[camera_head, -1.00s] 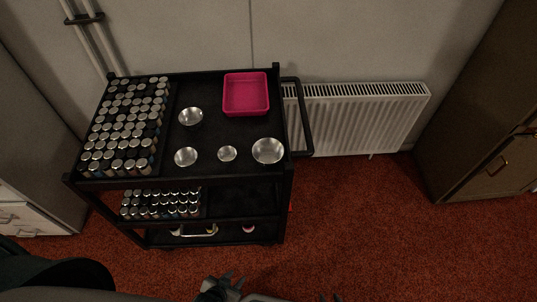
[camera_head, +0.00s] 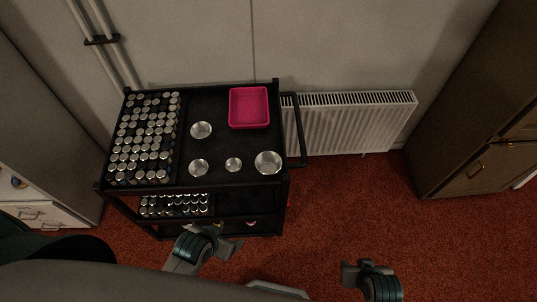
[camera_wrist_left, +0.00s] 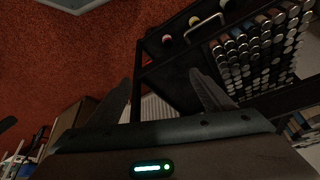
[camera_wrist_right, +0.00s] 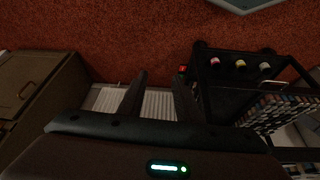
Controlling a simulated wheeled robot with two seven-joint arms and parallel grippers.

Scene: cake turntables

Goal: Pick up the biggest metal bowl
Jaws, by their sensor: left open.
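Several metal bowls stand on the top of a black cart. The biggest-looking metal bowl (camera_head: 268,162) is at the front right corner of the cart top. Smaller metal bowls are at the back left (camera_head: 201,130), front left (camera_head: 198,168) and front middle (camera_head: 233,164). My left gripper (camera_head: 234,246) is open and empty, in front of the cart and apart from the bowls. My right gripper (camera_head: 346,276) is at the lower right, over the floor; its fingers are apart with nothing between them in the right wrist view (camera_wrist_right: 160,85). No bowl shows clearly in the wrist views.
A pink tray (camera_head: 249,107) sits at the back right of the cart top (camera_head: 225,147). Rows of metal-topped jars (camera_head: 145,140) fill its left side. A handle rail (camera_head: 299,130) stands on its right. A radiator (camera_head: 345,125) is behind; carpet at right is free.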

